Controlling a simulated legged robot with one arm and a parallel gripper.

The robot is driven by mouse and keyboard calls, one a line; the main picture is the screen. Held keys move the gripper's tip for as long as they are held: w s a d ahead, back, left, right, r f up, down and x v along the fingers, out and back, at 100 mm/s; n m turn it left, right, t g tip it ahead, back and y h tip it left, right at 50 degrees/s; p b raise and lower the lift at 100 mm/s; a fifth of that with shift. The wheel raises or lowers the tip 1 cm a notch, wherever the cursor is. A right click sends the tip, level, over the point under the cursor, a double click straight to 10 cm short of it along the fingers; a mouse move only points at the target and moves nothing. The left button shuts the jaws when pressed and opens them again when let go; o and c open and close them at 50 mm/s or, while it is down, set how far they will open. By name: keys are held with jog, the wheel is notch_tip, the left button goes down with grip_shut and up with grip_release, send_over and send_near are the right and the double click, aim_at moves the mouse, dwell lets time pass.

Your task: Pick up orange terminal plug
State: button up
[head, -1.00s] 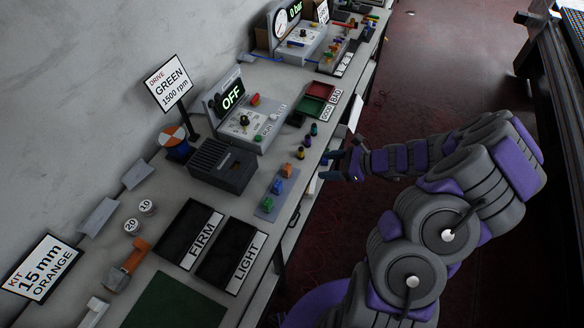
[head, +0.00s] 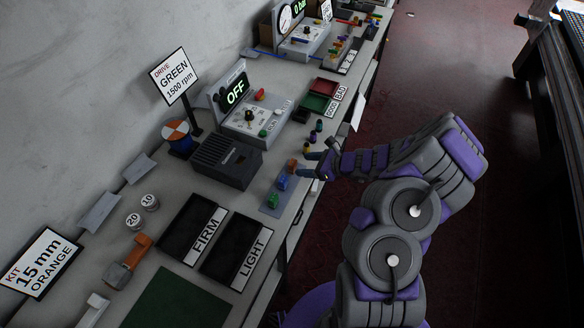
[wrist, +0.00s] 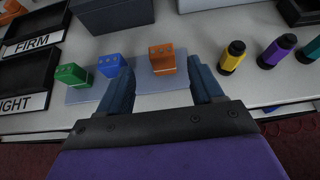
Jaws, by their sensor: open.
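The orange terminal plug (wrist: 162,58) stands on a blue-grey plate (wrist: 182,78) near the table's front edge. It also shows in the head view (head: 291,165), partly close to my gripper (head: 312,164). In the wrist view my gripper (wrist: 162,82) is open, with the orange plug ahead between the two fingers and apart from both. A blue plug (wrist: 111,65) stands just left of it, close to the left finger. A green plug (wrist: 72,75) stands further left on the same plate.
Yellow (wrist: 232,57), purple (wrist: 276,51) and teal (wrist: 313,51) knobbed pieces stand right of the plate. Black FIRM (head: 187,226) and LIGHT (head: 228,262) trays lie to the left. A dark grey box (head: 227,161) stands behind the plate.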

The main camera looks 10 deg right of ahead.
aim_at(296, 165)
jog(key=shift+w+a+f, duration=0.25)
jog(key=shift+a+f, duration=0.05)
jog(key=shift+a, duration=0.2)
jog(key=shift+w+a+f+b, duration=0.35)
jog(key=shift+w+f, duration=0.2)
jog(key=shift+w+a+f+b, duration=0.3)
jog(key=shift+w+f+b, duration=0.05)
jog(key=shift+w+f, duration=0.2)
jog(key=shift+a, duration=0.8)
jog(key=shift+c, duration=1)
jog(key=shift+d, duration=0.55)
jog(key=c, duration=0.8)
jog(key=shift+a, duration=0.1)
jog(key=shift+c, duration=0.4)
jog(key=shift+a, duration=0.25)
jog(key=shift+c, duration=0.2)
